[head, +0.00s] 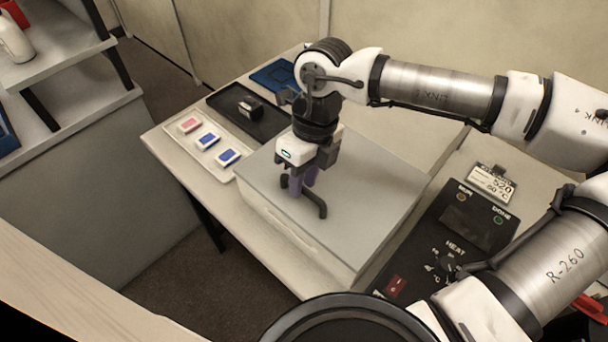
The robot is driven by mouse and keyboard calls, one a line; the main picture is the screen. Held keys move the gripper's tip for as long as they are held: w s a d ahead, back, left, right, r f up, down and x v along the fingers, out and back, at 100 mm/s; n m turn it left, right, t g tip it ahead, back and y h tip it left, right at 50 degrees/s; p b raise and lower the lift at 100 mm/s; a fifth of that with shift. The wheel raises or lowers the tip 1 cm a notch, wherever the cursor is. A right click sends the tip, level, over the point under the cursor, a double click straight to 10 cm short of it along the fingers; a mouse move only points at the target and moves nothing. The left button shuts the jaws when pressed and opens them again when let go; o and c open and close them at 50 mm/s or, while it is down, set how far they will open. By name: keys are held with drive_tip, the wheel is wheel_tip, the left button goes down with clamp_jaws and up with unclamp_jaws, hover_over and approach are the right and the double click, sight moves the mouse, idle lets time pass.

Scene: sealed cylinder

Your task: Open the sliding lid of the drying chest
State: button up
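The drying chest (283,226) is a pale grey box on the table, with a flat grey sliding lid (362,205) covering its top. A dark bar handle (318,204) stands on the lid toward its left part. My gripper (303,184) points down over the lid, its purple fingers at the handle and seemingly on either side of the bar. The fingers and wrist hide part of the handle. I cannot tell whether the fingers are clamped on it or slightly apart. The inside of the chest does not show.
A pale tray (176,143) with one pink and two blue-and-white blocks lies left of the chest. Behind it are a black tray (270,127) with a dark object and a blue mat (272,76). A control panel (445,235) with a red switch stands right.

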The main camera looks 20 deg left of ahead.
clamp_jaws()
